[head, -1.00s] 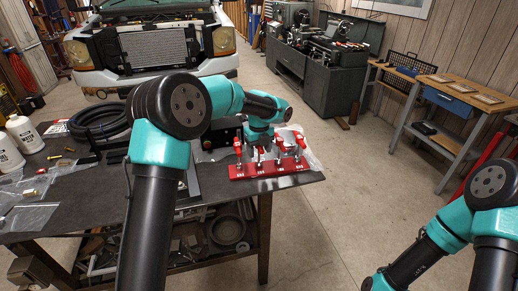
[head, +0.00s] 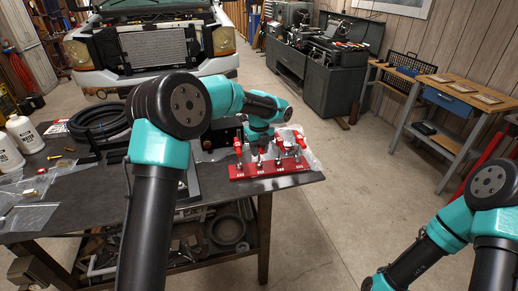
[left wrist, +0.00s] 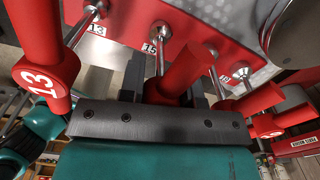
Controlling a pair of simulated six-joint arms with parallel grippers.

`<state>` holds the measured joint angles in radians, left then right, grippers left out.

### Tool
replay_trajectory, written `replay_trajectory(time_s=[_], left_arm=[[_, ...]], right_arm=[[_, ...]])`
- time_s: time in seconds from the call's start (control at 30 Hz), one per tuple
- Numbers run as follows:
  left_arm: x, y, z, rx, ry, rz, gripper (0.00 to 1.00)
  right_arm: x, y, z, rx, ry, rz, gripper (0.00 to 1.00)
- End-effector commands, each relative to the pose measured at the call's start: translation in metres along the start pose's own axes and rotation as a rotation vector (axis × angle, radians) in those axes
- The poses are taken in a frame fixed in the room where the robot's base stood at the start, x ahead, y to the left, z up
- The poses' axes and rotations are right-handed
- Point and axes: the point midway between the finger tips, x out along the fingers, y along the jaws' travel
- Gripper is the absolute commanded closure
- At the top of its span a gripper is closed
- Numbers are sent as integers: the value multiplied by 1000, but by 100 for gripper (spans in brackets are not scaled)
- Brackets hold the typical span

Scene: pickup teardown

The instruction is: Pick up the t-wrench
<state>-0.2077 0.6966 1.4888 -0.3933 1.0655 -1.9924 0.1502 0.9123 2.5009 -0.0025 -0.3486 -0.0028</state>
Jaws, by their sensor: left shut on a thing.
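Several red-handled T-wrenches stand upright in a red rack (head: 270,171) on the dark workbench in the head view. My left gripper (head: 262,143) is down among their handles, its fingertips hard to make out there. In the left wrist view its two fingers (left wrist: 165,88) are shut around the red handle of the T-wrench (left wrist: 187,72) by the label 15. That wrench's shaft still meets the rack (left wrist: 205,22). The T-wrench marked 13 (left wrist: 40,75) stands to the left, and another red handle (left wrist: 258,100) to the right. My right gripper is out of view; only its arm shows.
Clear plastic bags (head: 30,217), a coiled black hose (head: 98,122) and white bottles (head: 24,134) lie or stand on the left of the workbench (head: 85,195). A black box stands behind the rack. The floor right of the bench is open.

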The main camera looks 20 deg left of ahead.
Motion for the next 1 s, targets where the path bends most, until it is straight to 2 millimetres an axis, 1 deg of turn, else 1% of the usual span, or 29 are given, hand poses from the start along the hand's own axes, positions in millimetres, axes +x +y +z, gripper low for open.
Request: replay_trajectory(time_s=[0.23,0.37,0.7,0.87,1.0], left_arm=[[-1,0,0,0,-1,-1,99],[-7,0,0,0,-1,-1,99],[-38,0,-1,1,-2,-1,99],[-38,8,-15,2,-1,0,99],[-40,16,-32,2,-1,-1,99]], right_arm=[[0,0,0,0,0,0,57],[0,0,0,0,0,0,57],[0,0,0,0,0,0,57],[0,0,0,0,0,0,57],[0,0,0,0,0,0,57]])
